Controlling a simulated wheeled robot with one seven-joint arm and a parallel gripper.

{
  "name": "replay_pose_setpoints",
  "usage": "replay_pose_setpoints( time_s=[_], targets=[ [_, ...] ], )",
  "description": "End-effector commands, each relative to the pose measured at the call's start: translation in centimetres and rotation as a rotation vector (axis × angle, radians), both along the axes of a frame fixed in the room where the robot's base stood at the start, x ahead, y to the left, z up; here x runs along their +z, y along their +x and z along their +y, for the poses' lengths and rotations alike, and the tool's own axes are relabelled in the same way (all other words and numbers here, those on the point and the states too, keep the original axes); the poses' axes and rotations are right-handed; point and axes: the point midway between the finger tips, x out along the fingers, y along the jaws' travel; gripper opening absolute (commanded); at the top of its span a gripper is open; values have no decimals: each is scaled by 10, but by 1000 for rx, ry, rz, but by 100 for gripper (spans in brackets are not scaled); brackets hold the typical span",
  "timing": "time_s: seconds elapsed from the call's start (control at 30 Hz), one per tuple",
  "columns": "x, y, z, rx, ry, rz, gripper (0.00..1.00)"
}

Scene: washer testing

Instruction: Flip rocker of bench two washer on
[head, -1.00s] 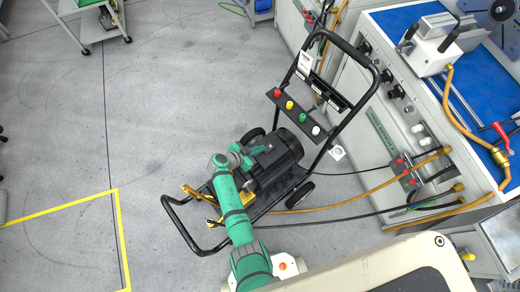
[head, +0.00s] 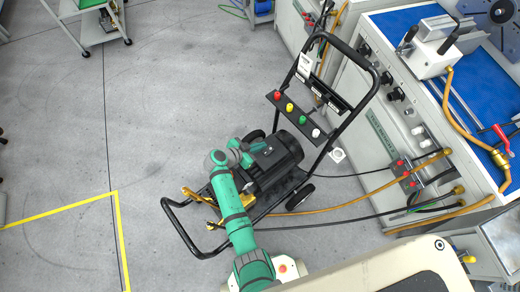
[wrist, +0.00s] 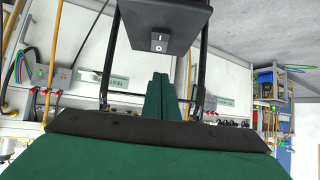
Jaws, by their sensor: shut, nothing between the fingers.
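The pressure washer stands on the floor in the head view, with a black motor (head: 278,157), a black tubular frame and small wheels. In the wrist view its rocker (wrist: 159,42) is a small light switch with dark marks on the underside or face of a black box (wrist: 168,15). Which side of the rocker is pressed I cannot tell. My gripper (wrist: 160,78) has its green fingers shut together and empty, below the rocker in the picture and apart from it in the image. In the head view my green arm reaches over the washer's left side, and the fingertips are hard to make out.
The washer's frame bars (wrist: 112,50) rise on both sides of my fingers. A test bench (head: 385,110) with hoses (head: 350,200) running to the washer stands on the right. Coloured nozzles sit on the washer's panel (head: 298,112). The floor on the left is open.

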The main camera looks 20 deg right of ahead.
Motion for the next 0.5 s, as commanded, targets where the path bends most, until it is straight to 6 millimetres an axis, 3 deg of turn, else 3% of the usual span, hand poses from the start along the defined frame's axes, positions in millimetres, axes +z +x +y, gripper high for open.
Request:
replay_pose_setpoints(
  time_s=[0.03,0.2,0.5],
  targets=[
    [1,-5,15,10,0,3,0],
    [11,-18,46,7,0,4,0],
    [23,-33,79,1,-1,4,0]
  ],
)
